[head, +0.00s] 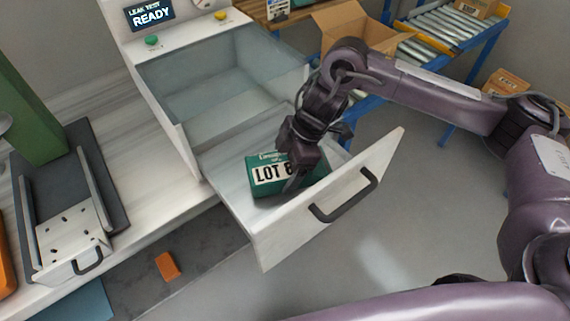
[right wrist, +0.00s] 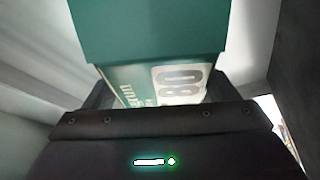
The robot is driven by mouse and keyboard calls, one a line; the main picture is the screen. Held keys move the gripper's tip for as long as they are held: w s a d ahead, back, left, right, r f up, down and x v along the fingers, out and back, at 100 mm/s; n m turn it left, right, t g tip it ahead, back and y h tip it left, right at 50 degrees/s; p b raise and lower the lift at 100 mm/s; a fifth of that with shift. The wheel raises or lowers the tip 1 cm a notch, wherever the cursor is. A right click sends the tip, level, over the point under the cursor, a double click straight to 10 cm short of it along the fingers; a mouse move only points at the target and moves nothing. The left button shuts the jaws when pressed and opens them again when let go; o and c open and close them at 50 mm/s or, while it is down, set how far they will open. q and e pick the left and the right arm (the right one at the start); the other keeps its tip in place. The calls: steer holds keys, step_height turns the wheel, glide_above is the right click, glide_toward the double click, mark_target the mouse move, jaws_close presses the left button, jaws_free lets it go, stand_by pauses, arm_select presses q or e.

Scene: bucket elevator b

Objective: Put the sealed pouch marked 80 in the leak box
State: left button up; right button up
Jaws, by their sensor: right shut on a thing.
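My right gripper (head: 294,180) is shut on the pouch, inside the pulled-out drawer (head: 225,168) of the leak box. I cannot tell whether the pouch touches the drawer floor. The leak test machine (head: 185,30) has a screen reading "LEAK TEST READY" and a clear-walled chamber (head: 215,85) behind the drawer. My left gripper is not in view.
The drawer front with a black handle (head: 345,200) stands out over the floor. A grey tray fixture (head: 72,225) is on the bench at left. An orange block (head: 167,265) lies below the bench. An open cardboard box (head: 365,28) and roller conveyor (head: 435,35) stand behind.

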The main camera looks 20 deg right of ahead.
steer(key=shift+f+b, duration=0.3)
steer(key=shift+f, duration=0.25)
steer(key=o, duration=0.8)
steer(key=shift+c, duration=0.2)
steer(key=v, duration=0.8)
